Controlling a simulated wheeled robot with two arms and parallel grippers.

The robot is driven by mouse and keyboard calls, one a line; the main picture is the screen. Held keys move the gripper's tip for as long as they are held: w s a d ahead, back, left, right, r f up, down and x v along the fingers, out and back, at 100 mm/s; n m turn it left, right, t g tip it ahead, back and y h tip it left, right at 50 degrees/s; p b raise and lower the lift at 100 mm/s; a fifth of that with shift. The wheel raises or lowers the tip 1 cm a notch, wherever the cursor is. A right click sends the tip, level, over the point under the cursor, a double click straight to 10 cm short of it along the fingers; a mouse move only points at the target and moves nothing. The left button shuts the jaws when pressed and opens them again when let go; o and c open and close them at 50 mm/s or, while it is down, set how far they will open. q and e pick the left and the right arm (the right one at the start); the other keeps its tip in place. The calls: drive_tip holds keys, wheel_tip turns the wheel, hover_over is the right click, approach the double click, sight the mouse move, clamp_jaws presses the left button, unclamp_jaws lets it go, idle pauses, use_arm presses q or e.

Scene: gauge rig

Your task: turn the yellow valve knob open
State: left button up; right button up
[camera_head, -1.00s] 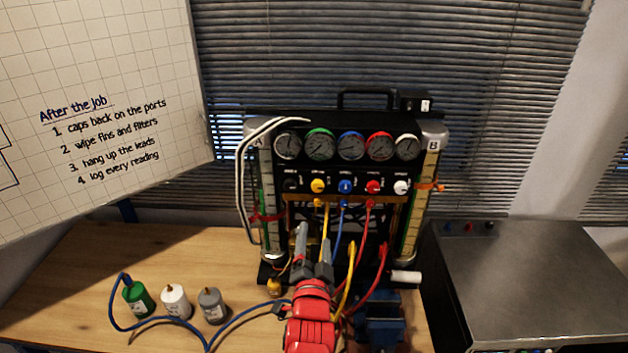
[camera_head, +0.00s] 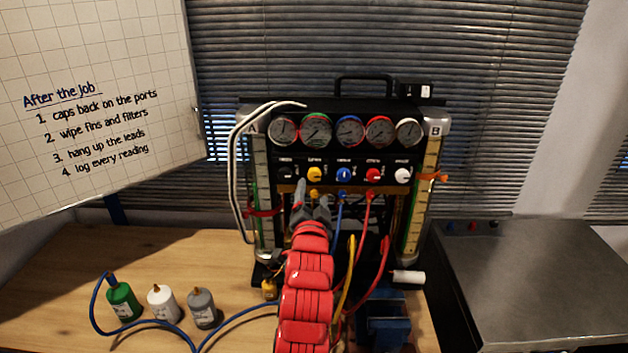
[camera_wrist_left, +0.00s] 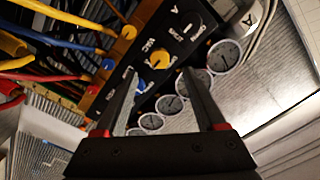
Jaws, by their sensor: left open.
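The yellow valve knob (camera_head: 315,174) sits on the black panel of the gauge rig, under the green-ringed gauge, with a black knob to its left and a blue one to its right. In the left wrist view the yellow knob (camera_wrist_left: 160,58) shows beyond and between my finger tips. My left gripper (camera_head: 312,190) is open, just below the yellow knob in the head view, with its fingers pointing at the panel. In the left wrist view the open jaws (camera_wrist_left: 158,80) hold nothing, and I see no contact with the knob. My right gripper is not in view.
A blue knob (camera_head: 344,175), red knob (camera_head: 373,175) and white knob (camera_head: 402,176) stand in the same row. A yellow hose (camera_head: 346,270) and other hoses hang below. Several gauges sit above. Small bottles (camera_head: 162,303) stand on the wooden bench at left.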

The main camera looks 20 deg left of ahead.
sight(314, 177)
use_arm(q)
drive_tip(key=p+x, duration=0.2)
drive_tip(key=x, duration=0.4)
drive_tip(key=shift+w, duration=0.4)
drive_tip(key=shift+f, duration=0.1)
clamp_jaws()
